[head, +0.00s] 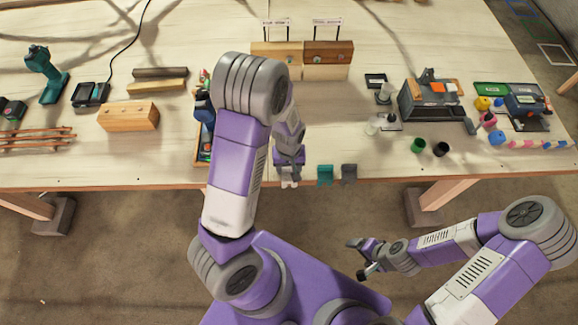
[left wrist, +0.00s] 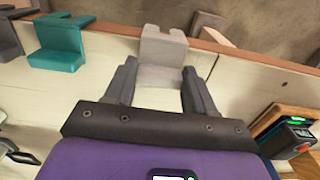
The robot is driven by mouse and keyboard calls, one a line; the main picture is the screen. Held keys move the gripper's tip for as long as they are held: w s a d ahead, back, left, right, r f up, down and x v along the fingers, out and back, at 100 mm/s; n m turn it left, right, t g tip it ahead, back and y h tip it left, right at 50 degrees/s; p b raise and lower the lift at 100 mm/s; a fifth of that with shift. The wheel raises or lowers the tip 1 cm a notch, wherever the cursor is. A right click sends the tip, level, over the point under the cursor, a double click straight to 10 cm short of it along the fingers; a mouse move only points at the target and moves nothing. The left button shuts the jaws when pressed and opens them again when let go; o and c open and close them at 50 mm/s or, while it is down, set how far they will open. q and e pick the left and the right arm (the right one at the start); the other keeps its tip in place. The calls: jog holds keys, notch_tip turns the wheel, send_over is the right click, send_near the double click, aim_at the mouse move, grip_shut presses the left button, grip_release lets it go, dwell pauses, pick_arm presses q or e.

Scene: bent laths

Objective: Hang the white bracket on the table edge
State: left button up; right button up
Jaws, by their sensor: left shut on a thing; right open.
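The white bracket (left wrist: 163,46) is between the fingers of my left gripper (left wrist: 160,78), which is shut on it. In the left wrist view the bracket overlaps the table edge (left wrist: 258,57); whether it rests on the edge or is just above it I cannot tell. In the head view the bracket (head: 289,184) shows small at the front edge, below my left gripper (head: 289,172). My right gripper (head: 358,260) is open and empty, in front of the table and away from the edge.
A teal bracket (head: 325,175) and a grey bracket (head: 349,173) are at the front edge just right of the white one. A tray (head: 203,150) with tools stands left, partly behind my left arm. Green and black cups (head: 418,146) stand further right.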

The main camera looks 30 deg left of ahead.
pick_arm(q)
jog(key=shift+f, duration=0.35)
jog(key=o, duration=1.2)
jog(key=shift+c, duration=0.2)
jog(key=shift+r, duration=0.15)
jog(key=shift+r+p, duration=2.9)
jog(key=shift+r, duration=0.55)
jog(key=shift+f, duration=0.1)
